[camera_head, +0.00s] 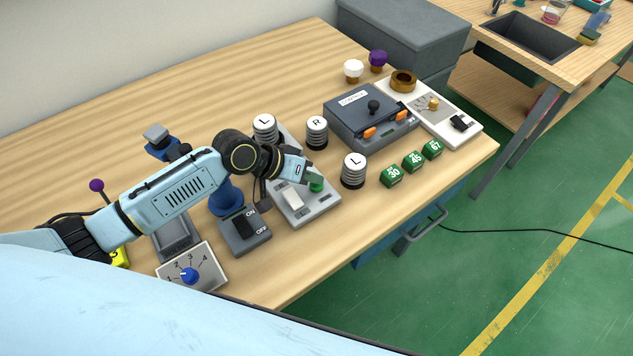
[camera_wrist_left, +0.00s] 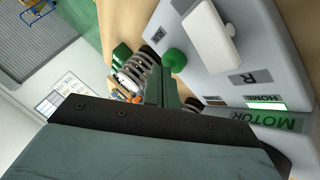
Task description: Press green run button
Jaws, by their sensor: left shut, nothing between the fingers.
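The green button (camera_head: 317,185) is a round cap on a grey control box (camera_head: 322,207), beside a white rocker switch (camera_head: 292,199). In the left wrist view the green button (camera_wrist_left: 174,60) stands just beyond my fingertips, and the white rocker (camera_wrist_left: 196,36) is to its right. My left gripper (camera_head: 312,173) is shut and empty, directly over the green button and partly covering it. Its fingers also show in the left wrist view (camera_wrist_left: 160,85). I cannot tell whether the fingertips touch the button. My right gripper is not in view.
An ON/OFF switch box (camera_head: 244,232) and a numbered dial box (camera_head: 192,270) stand to the left. The front table strip is clear.

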